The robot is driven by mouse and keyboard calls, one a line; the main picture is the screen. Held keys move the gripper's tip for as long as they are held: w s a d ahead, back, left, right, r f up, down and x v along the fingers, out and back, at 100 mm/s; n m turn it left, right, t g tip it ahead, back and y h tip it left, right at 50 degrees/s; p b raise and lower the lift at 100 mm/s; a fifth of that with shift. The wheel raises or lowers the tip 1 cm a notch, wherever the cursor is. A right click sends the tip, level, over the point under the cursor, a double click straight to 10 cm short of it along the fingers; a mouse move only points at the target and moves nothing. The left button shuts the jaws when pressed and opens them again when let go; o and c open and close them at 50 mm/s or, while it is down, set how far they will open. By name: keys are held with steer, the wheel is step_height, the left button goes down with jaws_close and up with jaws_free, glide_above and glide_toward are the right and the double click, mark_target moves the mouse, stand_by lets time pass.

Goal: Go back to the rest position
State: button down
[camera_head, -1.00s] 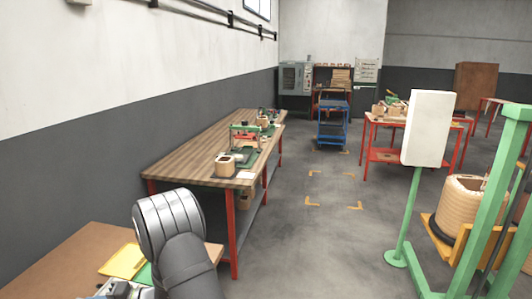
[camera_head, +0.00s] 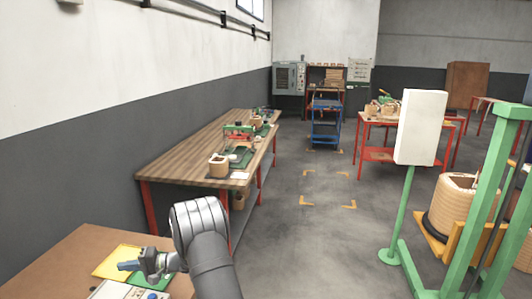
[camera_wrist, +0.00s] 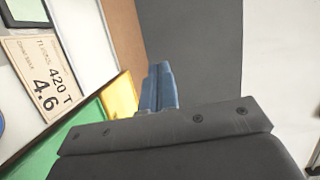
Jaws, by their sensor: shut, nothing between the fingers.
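My gripper (camera_head: 130,265) shows at the lower left of the head view, with blue fingers pointing left above the brown table. In the wrist view its blue fingers (camera_wrist: 158,88) are together, with nothing between them. My gripper is shut and empty. It is raised over the table, apart from the things on it. My own grey arm stands in the lower middle of the head view.
Below lie a yellow sheet (camera_head: 118,262), a green sheet (camera_head: 150,279) and, in the wrist view, a printed label (camera_wrist: 40,78). A long wooden workbench (camera_head: 185,160) stands along the left wall. A green post with a white panel (camera_head: 420,125) stands right. The floor between is clear.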

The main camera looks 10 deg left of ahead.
steer(key=v, duration=1)
steer(key=s+a+r+n+g+h, duration=0.1)
steer(key=s+a+n+g+h, duration=0.2)
steer(key=s, duration=0.5)
steer(key=shift+a+r+n+h, duration=0.25)
steer(key=shift+a+n+h, duration=0.35)
steer(key=shift+h, duration=0.6)
steer(key=shift+s+d, duration=0.1)
steer(key=shift+s, duration=0.05)
steer(key=c, duration=0.6)
jaws_free()
steer(key=o, duration=0.6)
steer(key=s+a+n+h, duration=0.1)
steer(key=s+n+h, duration=0.1)
steer(key=s, duration=0.4)
steer(key=shift+s+r+n+g+h, duration=0.3)
steer(key=shift+r+n+g+h, duration=0.15)
steer(key=shift+h, duration=0.35)
steer(key=s+d+r+n+t+h, duration=0.1)
steer(key=s+r+n+t+h, duration=0.7)
steer(key=s, duration=0.4)
step_height(320, 180, down, 9)
steer(key=d+m+t+h, duration=0.1)
steer(key=shift+d, duration=0.3)
